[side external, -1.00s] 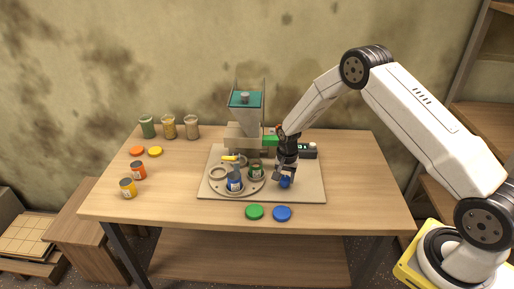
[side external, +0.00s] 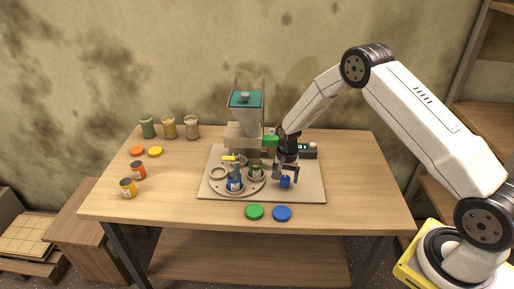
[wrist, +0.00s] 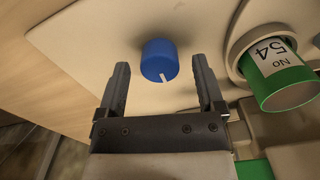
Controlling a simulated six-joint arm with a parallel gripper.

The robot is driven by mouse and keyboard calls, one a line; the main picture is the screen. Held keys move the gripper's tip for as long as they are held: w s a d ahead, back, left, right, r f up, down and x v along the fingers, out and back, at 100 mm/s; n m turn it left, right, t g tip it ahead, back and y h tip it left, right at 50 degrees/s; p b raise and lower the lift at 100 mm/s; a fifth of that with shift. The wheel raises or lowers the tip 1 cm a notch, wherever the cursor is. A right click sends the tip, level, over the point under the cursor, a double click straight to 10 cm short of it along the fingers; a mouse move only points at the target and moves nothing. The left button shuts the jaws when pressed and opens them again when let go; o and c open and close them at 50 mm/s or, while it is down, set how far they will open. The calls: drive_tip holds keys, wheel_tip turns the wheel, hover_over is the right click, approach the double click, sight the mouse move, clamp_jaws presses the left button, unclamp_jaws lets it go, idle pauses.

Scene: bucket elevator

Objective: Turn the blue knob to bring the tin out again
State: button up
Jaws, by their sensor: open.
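The blue knob (side external: 285,182) stands on the beige base plate (side external: 310,190), right of the round turntable (side external: 250,188). In the wrist view the knob (wrist: 159,60) has a white pointer line on its top. My gripper (side external: 286,178) is open right above the knob; in the wrist view its two fingers (wrist: 160,82) are apart on either side, and the knob lies just past their tips. A blue tin (side external: 235,183) sits in the turntable's front seat. A green tin (side external: 257,171) sits in the right seat and shows in the wrist view (wrist: 285,82) with a label reading "No 54".
A hopper (side external: 246,115) stands behind the turntable. A green lid (side external: 255,212) and a blue lid (side external: 282,213) lie at the table's front. Orange (side external: 138,170) and yellow (side external: 128,188) tins stand left, with several jars (side external: 169,128) behind. The table's right side is clear.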

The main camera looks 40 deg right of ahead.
sight(285, 178)
drive_tip(key=shift+r, duration=3.7)
drive_tip(key=shift+s+a+r, duration=0.2)
drive_tip(key=shift+r, duration=0.15)
drive_tip(key=s+a+r+n+t, duration=0.1)
drive_tip(key=s+a+r+n, duration=0.2)
drive_tip(key=s, duration=0.4)
drive_tip(key=s+a+r+n, duration=0.3)
drive_tip(key=s+r+n, duration=0.1)
drive_tip(key=s, duration=0.3)
drive_tip(key=s+a+r+n+t, duration=0.1)
drive_tip(key=s+a+r+n, duration=0.2)
drive_tip(key=s, duration=0.4)
drive_tip(key=shift+s+r+n+t, duration=0.15)
drive_tip(key=shift+r+n+t, duration=0.15)
drive_tip(key=shift+r+n, duration=0.4)
